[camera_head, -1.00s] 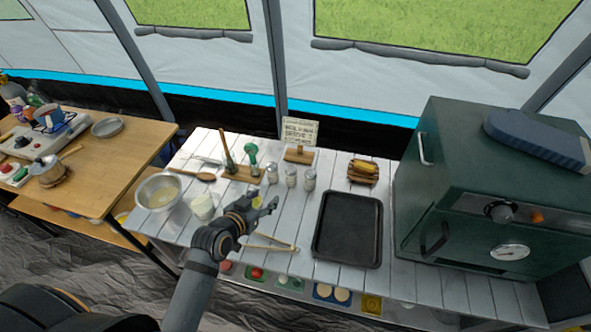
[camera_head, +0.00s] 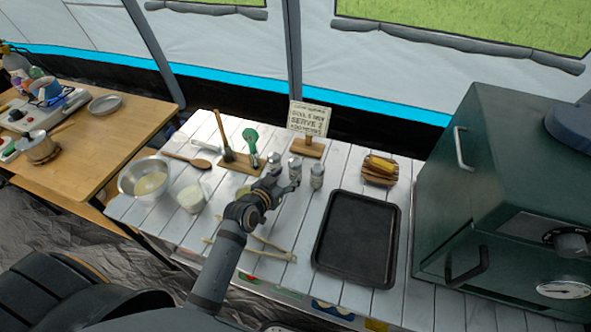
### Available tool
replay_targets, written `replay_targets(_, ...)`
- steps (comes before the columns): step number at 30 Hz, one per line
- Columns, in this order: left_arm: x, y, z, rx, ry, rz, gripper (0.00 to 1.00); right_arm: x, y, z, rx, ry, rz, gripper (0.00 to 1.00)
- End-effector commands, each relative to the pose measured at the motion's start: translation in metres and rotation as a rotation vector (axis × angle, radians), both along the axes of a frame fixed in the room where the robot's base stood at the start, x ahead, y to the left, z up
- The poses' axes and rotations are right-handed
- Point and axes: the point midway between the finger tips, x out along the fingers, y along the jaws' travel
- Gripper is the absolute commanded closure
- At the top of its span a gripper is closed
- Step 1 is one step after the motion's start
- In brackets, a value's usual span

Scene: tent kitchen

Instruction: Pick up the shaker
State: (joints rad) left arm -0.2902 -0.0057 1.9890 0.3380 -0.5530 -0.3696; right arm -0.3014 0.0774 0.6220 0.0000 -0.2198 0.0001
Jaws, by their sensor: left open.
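Several small metal-topped shakers stand upright in a row on the white slatted table. The right shaker (camera_head: 317,176) shows clear of my arm. The middle shaker (camera_head: 295,168) and the left shaker (camera_head: 274,162) stand just behind my gripper and are partly covered by it. My left gripper (camera_head: 287,186) is open, with its fingers low in front of the middle shaker. I cannot tell whether it touches one. My right gripper is not in view.
A black tray (camera_head: 357,238) lies right of my arm, with wooden tongs (camera_head: 272,247) beside it. A bowl (camera_head: 146,178) and a white cup (camera_head: 193,198) stand left. A sign (camera_head: 308,118) stands behind the shakers. A green oven (camera_head: 500,190) blocks the right.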

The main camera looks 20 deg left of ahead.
Motion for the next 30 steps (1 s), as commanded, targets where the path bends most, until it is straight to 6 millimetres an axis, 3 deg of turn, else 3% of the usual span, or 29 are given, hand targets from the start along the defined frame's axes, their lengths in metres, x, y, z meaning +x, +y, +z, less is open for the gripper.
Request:
replay_targets(7, 0.011, -0.003, -0.004, 0.0, 0.0, -0.001, 0.49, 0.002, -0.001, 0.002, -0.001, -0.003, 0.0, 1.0)
replay_targets(16, 0.054, -0.01, -0.019, 0.0, 0.0, -0.001, 0.49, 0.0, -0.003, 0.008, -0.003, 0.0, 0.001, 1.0)
replay_targets(23, 0.057, -0.011, -0.021, 0.0, 0.001, 0.0, 0.49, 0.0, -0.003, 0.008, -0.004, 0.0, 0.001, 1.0)
replay_targets(30, 0.056, -0.01, -0.021, 0.0, 0.001, 0.0, 0.77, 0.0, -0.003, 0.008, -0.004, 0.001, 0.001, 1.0)
